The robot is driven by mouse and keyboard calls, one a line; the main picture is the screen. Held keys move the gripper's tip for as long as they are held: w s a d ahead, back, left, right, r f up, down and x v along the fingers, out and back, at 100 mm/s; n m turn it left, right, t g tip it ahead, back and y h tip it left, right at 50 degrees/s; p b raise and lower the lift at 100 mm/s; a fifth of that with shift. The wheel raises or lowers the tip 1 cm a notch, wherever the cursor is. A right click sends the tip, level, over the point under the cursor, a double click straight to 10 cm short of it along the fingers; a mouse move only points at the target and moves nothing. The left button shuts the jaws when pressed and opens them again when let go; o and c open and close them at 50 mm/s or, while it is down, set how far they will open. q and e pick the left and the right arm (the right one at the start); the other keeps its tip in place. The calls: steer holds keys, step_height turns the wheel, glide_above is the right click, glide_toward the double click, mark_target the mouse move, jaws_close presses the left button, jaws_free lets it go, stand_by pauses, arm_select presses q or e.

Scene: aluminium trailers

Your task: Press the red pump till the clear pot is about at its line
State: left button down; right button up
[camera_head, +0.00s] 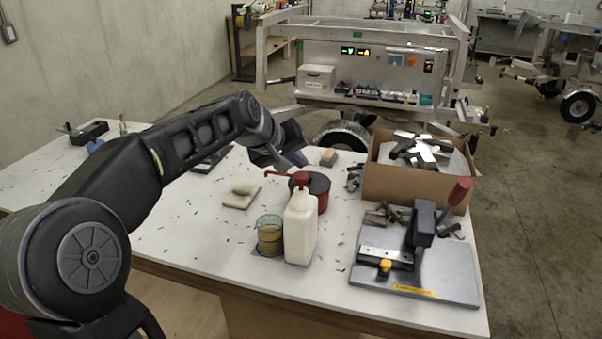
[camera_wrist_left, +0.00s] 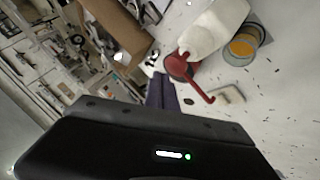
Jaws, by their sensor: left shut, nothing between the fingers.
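The white pump bottle (camera_head: 300,232) stands upright on the table with its red pump (camera_head: 299,179) on top. The pump's spout points left, above the side of the clear pot (camera_head: 270,222). The pot stands beside the bottle and holds amber liquid over part of its height; I cannot make out its line. My left gripper (camera_head: 298,158) is shut and empty, just above and behind the pump head; contact is not clear. In the left wrist view the shut fingers (camera_wrist_left: 163,90) show beside the red pump (camera_wrist_left: 182,66), with the bottle (camera_wrist_left: 215,28) and pot (camera_wrist_left: 244,44) beyond. My right gripper is out of view.
A dark red tin (camera_head: 319,188) stands right behind the bottle. A cardboard box (camera_head: 400,185) of metal offcuts and a grey plate with a lever tool (camera_head: 440,275) lie to the right. A light pad (camera_head: 240,200) lies left. The front left of the table is mostly clear.

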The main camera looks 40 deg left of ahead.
mark_target(298, 175)
arm_select(q)
steer(key=shift+r+p, duration=1.95)
steer(key=shift+r, duration=0.6)
